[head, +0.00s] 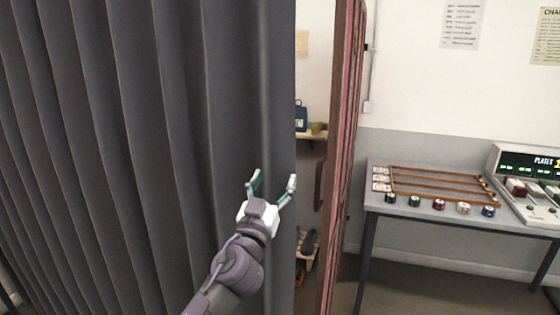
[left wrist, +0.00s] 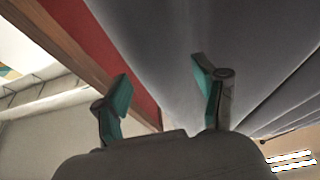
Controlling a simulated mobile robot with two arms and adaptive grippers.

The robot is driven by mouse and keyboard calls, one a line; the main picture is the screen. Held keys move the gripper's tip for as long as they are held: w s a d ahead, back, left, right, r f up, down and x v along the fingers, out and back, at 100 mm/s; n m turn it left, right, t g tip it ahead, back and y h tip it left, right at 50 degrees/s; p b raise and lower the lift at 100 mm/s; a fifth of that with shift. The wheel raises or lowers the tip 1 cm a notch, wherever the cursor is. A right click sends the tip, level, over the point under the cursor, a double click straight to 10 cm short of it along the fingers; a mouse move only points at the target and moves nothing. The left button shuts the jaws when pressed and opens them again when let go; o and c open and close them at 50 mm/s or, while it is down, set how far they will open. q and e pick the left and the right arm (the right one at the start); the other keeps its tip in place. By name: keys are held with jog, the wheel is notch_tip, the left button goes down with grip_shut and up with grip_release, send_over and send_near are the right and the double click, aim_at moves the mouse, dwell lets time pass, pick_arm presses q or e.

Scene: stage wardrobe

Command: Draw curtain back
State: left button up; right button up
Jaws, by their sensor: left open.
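A dark grey pleated curtain (head: 130,130) fills the left side of the head view, and its right edge hangs beside a narrow opening. My left gripper (head: 271,184) is in front of the curtain near that edge, with its teal-padded fingers spread and nothing between them. In the left wrist view the open fingers (left wrist: 168,92) point up toward the curtain (left wrist: 200,30), whose folds run off to the right. Whether a finger touches the cloth I cannot tell. My right gripper is in neither view.
A reddish wooden post (head: 343,150) stands right of the opening. Behind the opening is a shelf (head: 312,135) with a blue item. A grey table (head: 420,208) at the right holds a wooden rack, several small coloured pieces and a console (head: 525,185). Floor shows below the table.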

aim_at(279, 168)
pick_arm(q)
jog(key=shift+p+x, duration=0.3)
jog(key=shift+x, duration=2.1)
grip_shut()
